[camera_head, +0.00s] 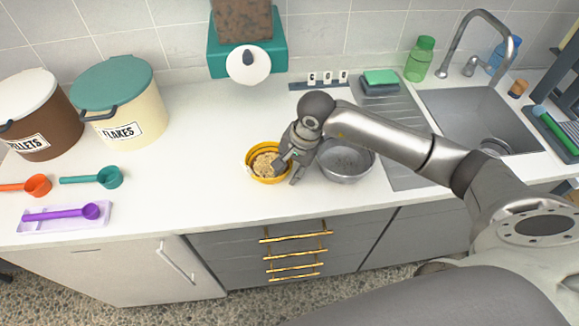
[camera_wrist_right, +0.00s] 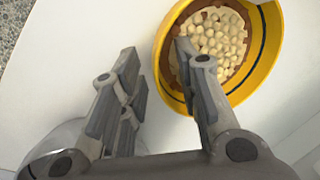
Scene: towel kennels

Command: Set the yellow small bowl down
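The yellow small bowl (camera_head: 250,172) is on the white counter, apparently upright, with pale pellets inside. It also shows in the right wrist view (camera_wrist_right: 262,75), at the upper right. My right gripper (camera_head: 286,172) is at the bowl's right side in the head view. In the wrist view the right gripper (camera_wrist_right: 158,58) has its fingers spread apart. One finger overlaps the inside of the bowl and the other is outside the rim, with a gap between. Whether a finger touches the bowl cannot be told. My left gripper is not in view.
A steel bowl (camera_head: 345,175) stands close to the right of the gripper, partly behind my arm. At the left are a teal scoop (camera_head: 100,178), a purple scoop (camera_head: 75,213) and a flakes bin (camera_head: 125,112). Counter left of the yellow bowl is clear.

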